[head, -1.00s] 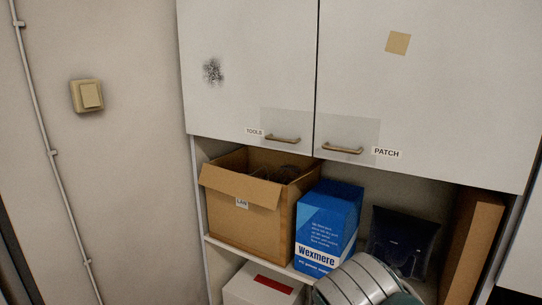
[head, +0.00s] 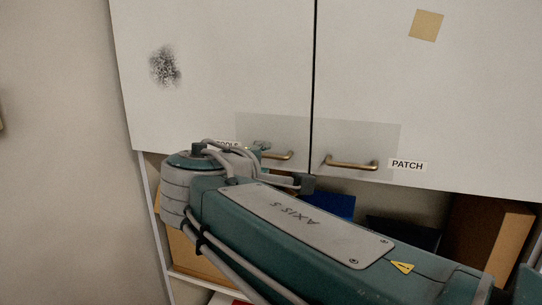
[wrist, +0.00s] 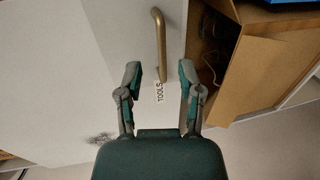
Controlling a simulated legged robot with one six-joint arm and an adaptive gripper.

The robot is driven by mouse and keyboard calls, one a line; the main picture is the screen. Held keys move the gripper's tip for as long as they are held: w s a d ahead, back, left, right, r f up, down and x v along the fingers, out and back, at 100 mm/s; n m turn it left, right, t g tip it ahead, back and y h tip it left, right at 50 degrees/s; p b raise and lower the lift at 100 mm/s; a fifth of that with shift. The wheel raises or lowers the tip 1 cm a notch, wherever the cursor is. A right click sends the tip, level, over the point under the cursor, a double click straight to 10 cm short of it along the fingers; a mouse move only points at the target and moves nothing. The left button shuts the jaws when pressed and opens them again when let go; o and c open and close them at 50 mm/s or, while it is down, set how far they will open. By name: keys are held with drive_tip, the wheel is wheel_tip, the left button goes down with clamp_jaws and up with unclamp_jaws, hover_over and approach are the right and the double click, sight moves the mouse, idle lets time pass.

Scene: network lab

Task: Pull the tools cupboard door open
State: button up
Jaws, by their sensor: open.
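The tools cupboard door (head: 215,65) is the left of two pale doors in the head view and is shut. Its brass bar handle (head: 282,156) shows beside my arm, which partly covers the TOOLS label. In the head view my arm hides the gripper's fingers.
The PATCH door (head: 430,85) with its own handle (head: 351,162) adjoins on the right, also shut. Below is an open shelf with a cardboard box (wrist: 262,65), a blue box (head: 335,206) and a brown panel (head: 490,230).

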sight(265, 156)
drive_tip(key=w, duration=0.1)
drive_tip(key=w+f, duration=0.1)
drive_tip(key=w, duration=0.3)
drive_tip(key=shift+w+a+f, duration=0.2)
drive_tip(key=shift+a+f, duration=0.05)
drive_tip(key=shift+a, duration=0.1)
drive_tip(key=shift+d, duration=0.85)
clamp_jaws()
drive_tip(key=shift+a, duration=0.25)
